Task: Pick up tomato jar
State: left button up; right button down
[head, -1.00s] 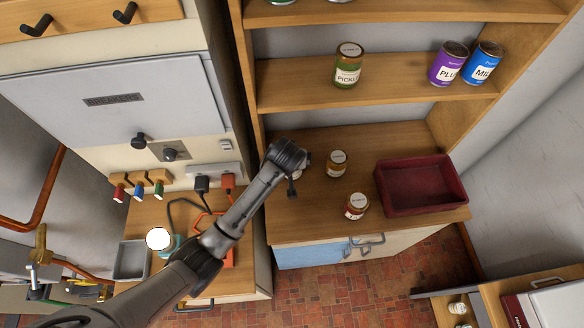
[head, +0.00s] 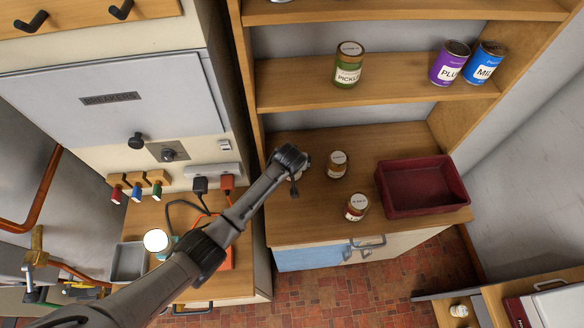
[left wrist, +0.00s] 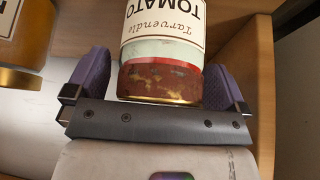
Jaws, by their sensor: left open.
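The tomato jar (left wrist: 160,82) fills the middle of the left wrist view. It has a white label reading TOMATO, upside down in that picture, a red band and a rusty-red lid. My left gripper (left wrist: 156,84) is open, with one purple finger on each side of the lid end. I cannot tell whether the fingers touch the glass. In the head view my left gripper (head: 294,178) is over the left part of the wooden counter and hides most of this jar. My right gripper is not in view.
An amber jar (head: 337,164) stands close on the right, also at the left edge of the left wrist view (left wrist: 22,40). Another jar (head: 356,206) stands nearer the front. A dark red bin (head: 421,211) is further right. A wooden shelf (head: 390,95) holds a pickle jar and cans above.

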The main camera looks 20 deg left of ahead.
pick_arm(q)
jog(key=c, duration=1.1)
jog(key=shift+c, duration=0.5)
jog(key=shift+r, duration=0.2)
